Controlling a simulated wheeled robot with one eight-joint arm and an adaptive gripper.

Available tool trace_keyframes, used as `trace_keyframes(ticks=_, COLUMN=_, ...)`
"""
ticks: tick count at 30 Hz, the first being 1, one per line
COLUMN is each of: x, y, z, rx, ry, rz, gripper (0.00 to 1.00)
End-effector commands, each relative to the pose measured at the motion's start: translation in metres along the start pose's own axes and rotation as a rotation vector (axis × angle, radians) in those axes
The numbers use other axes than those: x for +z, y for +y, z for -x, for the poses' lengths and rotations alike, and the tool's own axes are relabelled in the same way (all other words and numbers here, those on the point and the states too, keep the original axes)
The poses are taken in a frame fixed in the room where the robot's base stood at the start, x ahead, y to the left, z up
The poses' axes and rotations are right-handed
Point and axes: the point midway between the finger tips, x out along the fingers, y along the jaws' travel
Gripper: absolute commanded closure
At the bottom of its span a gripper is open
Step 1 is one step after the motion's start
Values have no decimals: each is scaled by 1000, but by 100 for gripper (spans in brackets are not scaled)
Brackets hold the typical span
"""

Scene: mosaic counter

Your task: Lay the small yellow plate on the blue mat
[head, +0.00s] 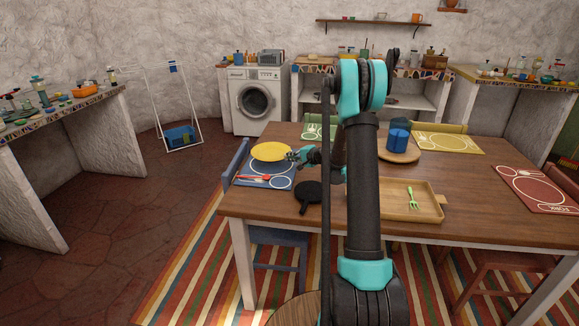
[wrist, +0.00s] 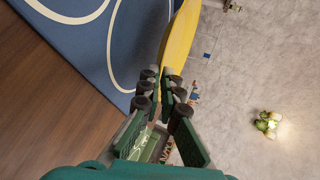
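The yellow plate (head: 271,152) is over the far part of the blue mat (head: 282,182) at the table's left end. Its edge shows between my fingertips in the wrist view (wrist: 180,38), with the blue mat (wrist: 75,40) to its left. My gripper (head: 293,157) is at the plate's right rim, and the fingers (wrist: 168,82) are shut on that rim. The plate seems held a little above the mat; any contact beneath it is hidden. The mat bears pale printed outlines.
A red utensil (head: 253,177) lies on the mat's near left part. A black paddle-shaped thing (head: 309,194) lies to its right. A wooden tray (head: 430,211) holds a green fork (head: 413,199). A blue cup (head: 398,134) stands farther back. A blue chair (head: 237,160) stands at the left.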

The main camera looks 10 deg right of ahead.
Motion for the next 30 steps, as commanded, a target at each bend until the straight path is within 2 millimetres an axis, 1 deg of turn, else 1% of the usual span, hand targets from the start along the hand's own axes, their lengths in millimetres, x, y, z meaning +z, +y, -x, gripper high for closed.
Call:
trace_keyframes(ticks=5, x=0, y=9, z=-4, rx=0, ry=0, rz=0, gripper=100)
trace_keyframes(ticks=13, x=0, y=38, z=-16, rx=0, ry=0, rz=0, gripper=100)
trace_keyframes(ticks=23, x=0, y=41, z=-17, rx=0, ry=0, rz=0, gripper=100)
trace_keyframes(ticks=24, x=0, y=41, z=-17, rx=0, ry=0, rz=0, gripper=95)
trace_keyframes(ticks=26, x=0, y=41, z=-17, rx=0, ry=0, rz=0, gripper=87)
trace_keyframes(ticks=30, x=0, y=41, z=-17, rx=0, ry=0, rz=0, gripper=86)
